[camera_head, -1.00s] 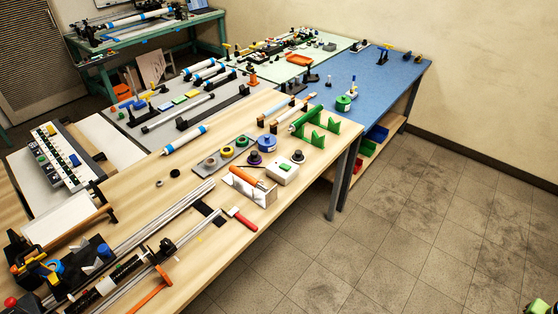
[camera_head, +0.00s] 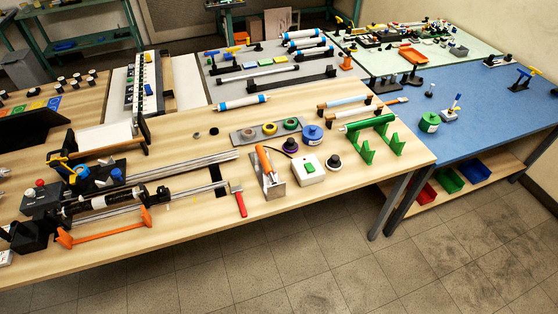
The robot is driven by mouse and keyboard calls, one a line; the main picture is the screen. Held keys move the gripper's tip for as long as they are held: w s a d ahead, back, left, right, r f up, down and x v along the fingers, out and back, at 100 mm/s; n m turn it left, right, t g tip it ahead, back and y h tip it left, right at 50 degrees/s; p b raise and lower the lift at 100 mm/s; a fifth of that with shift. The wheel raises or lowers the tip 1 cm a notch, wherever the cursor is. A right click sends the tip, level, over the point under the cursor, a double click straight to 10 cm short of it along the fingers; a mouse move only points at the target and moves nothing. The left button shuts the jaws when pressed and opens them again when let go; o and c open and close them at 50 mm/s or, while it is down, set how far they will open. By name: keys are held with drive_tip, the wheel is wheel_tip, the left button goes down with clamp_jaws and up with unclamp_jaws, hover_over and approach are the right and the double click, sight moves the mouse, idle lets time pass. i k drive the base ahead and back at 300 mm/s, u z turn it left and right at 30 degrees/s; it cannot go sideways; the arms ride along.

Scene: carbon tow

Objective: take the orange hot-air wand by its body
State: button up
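The orange hot-air wand (camera_head: 263,159) shows on the wooden table in the head view. Its orange body leans at a tilt in a grey metal stand (camera_head: 274,186), upper end toward the back left. Its lower end is hidden in or behind the stand. A white box with a green switch (camera_head: 309,175) stands just right of the stand. My gripper is not in view.
A red-handled tool (camera_head: 240,203) lies left of the stand. A blue spool (camera_head: 312,134) and a green roll on green supports (camera_head: 372,132) are behind and right. The table's front edge and open floor are near.

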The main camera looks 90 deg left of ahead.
sight(269, 170)
drive_tip(key=u, duration=1.45)
drive_tip(key=k, duration=0.25)
drive_tip(key=u, duration=2.85)
drive_tip(key=k, duration=0.6)
drive_tip(key=z, duration=0.35)
drive_tip(key=i, duration=1.65)
drive_tip(key=u, duration=0.25)
